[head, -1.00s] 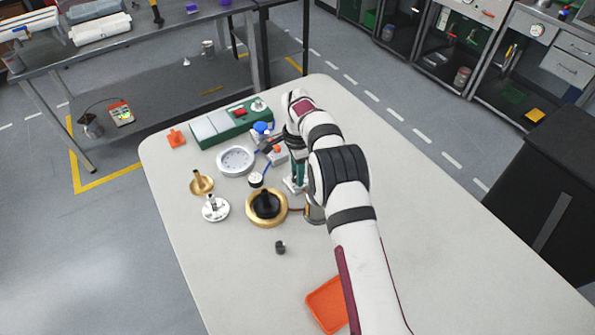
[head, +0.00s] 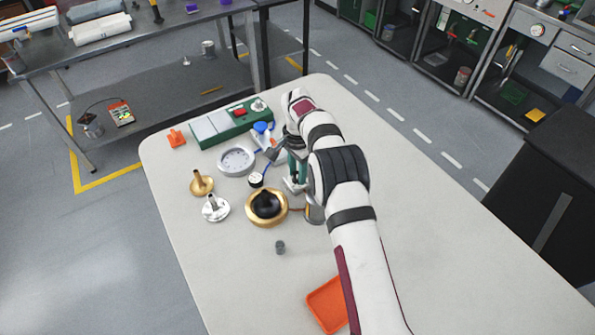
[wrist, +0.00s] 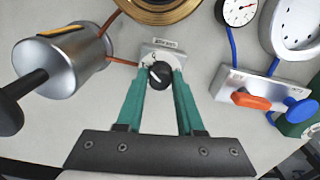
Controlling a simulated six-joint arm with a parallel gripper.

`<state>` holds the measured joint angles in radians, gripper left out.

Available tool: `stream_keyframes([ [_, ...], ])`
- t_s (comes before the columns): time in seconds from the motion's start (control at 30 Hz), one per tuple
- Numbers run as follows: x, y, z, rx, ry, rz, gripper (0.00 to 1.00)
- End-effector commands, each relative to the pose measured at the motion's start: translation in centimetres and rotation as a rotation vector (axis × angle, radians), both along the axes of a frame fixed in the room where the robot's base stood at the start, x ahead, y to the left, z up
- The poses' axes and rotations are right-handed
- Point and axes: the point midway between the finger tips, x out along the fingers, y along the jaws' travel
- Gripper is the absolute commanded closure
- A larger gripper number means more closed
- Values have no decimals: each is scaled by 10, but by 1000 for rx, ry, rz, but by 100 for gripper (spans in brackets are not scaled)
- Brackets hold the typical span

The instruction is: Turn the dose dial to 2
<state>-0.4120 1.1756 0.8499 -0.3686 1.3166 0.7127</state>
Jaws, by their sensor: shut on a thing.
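The dose dial (wrist: 159,77) is a small black knob with a pale pointer mark, on a small light-grey base plate (wrist: 152,52) in the wrist view. A small label sits at the plate's far edge, too small to read for certain. My gripper (wrist: 161,71) has its two green fingers on either side of the knob, shut on it. In the head view my gripper (head: 297,181) is at the plate, and my arm hides most of the dial. I cannot read which number the pointer faces.
A valve block (wrist: 245,87) with orange and blue handles is to the right. A brass housing (head: 282,211) is close by. The table's right side is clear.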

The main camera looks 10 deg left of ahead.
Motion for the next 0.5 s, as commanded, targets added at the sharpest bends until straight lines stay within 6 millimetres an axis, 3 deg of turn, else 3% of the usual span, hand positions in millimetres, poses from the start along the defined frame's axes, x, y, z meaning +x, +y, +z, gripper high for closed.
stream_keyframes([
  [0.5, 1, -1, 0, -1, -2, 488, 100],
])
